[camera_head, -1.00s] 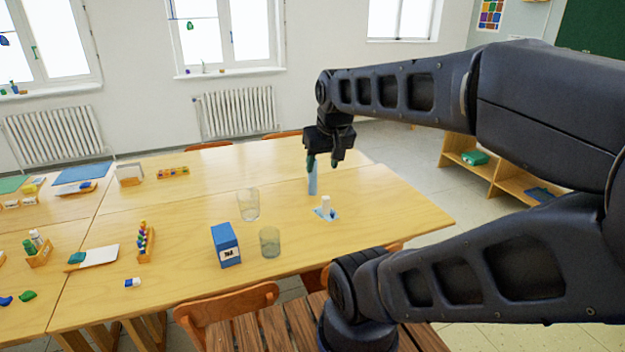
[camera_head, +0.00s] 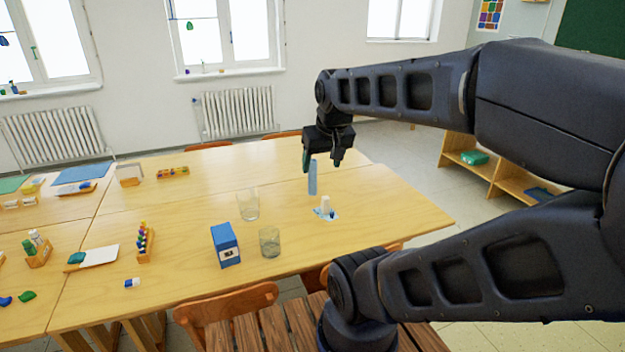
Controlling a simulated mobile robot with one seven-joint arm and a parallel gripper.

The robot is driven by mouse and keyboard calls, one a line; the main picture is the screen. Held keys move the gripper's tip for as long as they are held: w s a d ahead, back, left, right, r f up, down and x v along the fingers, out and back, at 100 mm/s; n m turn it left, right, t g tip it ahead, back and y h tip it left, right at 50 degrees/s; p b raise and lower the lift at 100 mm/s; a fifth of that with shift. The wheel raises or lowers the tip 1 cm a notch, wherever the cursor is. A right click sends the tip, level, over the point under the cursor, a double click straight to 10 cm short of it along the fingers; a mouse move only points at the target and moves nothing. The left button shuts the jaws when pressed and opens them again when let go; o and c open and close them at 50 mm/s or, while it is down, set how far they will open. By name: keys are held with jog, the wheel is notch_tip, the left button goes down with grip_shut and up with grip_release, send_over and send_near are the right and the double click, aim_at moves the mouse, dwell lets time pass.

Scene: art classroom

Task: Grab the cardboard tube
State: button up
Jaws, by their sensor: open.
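A slim, upright light-blue tube (camera_head: 312,178) stands on the table's right half; it is the tube-shaped thing nearest my gripper, but I cannot tell its material. My gripper (camera_head: 321,164) is open and points down at the tube's upper end. One finger shows at the left, close to the tube's top, and the other to its right. Nothing shows held between them. I cannot tell whether a finger touches the tube.
A short white cylinder (camera_head: 325,203) stands on a small blue-and-white patch just in front of the tube. Two clear glasses (camera_head: 248,204) (camera_head: 269,242) and a blue box (camera_head: 226,246) stand to the left. The table (camera_head: 390,205) is clear on the right. Chairs (camera_head: 225,305) line the front edge.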

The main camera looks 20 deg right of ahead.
jog(key=w+f+m+t, duration=0.15)
jog(key=w+t, duration=0.25)
jog(key=w, duration=1.8)
jog(key=m+t+h, duration=0.5)
jog(key=t+h, duration=0.2)
jog(key=h, duration=0.2)
send_over(312, 177)
jog(key=x, duration=0.4)
jog(key=shift+f, duration=15.55)
jog(key=shift+c, duration=0.5)
jog(key=c, duration=1.2)
